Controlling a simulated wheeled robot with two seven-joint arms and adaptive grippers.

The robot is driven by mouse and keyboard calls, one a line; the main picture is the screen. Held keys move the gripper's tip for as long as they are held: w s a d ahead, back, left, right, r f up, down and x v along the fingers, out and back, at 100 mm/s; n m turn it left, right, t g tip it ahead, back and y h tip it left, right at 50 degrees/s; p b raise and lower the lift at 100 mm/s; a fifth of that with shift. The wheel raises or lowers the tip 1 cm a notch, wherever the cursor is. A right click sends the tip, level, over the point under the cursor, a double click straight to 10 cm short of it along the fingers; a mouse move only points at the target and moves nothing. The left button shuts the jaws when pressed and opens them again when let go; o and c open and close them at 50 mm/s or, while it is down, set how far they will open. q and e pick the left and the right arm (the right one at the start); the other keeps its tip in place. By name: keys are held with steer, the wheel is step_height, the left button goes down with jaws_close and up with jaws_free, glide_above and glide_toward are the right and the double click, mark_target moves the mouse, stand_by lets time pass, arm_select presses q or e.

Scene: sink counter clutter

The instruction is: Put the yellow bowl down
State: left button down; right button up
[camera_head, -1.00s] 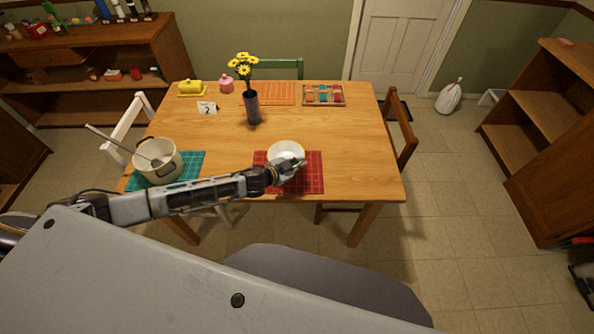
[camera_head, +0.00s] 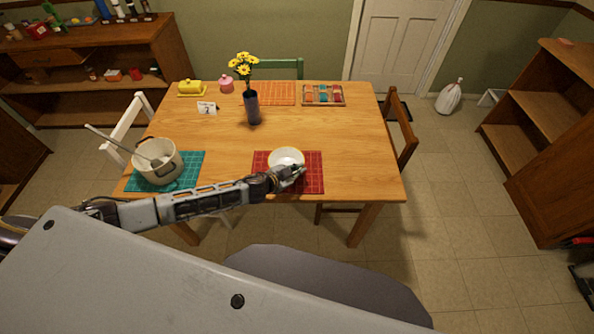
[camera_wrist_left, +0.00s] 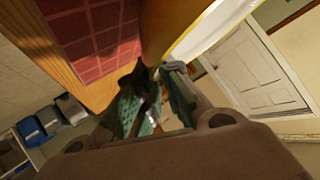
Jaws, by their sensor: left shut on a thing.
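The yellow bowl (camera_head: 287,157) looks pale inside with a yellowish rim in the head view, over the red placemat (camera_head: 314,182). Whether its base touches the mat is not clear. In the left wrist view, part of the bowl (camera_wrist_left: 208,30) shows at the top right with a yellow outer side, and the red placemat (camera_wrist_left: 95,40) lies at the upper left. My left gripper (camera_head: 297,171) is shut on the bowl at its near right rim. Its fingers (camera_wrist_left: 152,90) show in the wrist view; the exact contact is partly hidden. My right gripper is not in view.
A pot with a ladle (camera_head: 160,165) stands on a teal placemat (camera_head: 196,170) at the left. A flower vase (camera_head: 252,108) stands behind the bowl. An orange placemat (camera_head: 277,93) and a patterned tray (camera_head: 323,95) lie at the back. The table's right side is clear.

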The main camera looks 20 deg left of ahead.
arm_select(q)
steer(key=shift+f, duration=0.1)
steer(key=c, duration=2)
jaws_free()
steer(key=shift+f, duration=0.1)
steer(key=shift+c, duration=0.2)
steer(key=o, duration=0.5)
steer(key=shift+r, duration=0.25)
steer(key=shift+b+v, duration=0.55)
steer(key=shift+v, duration=5.4)
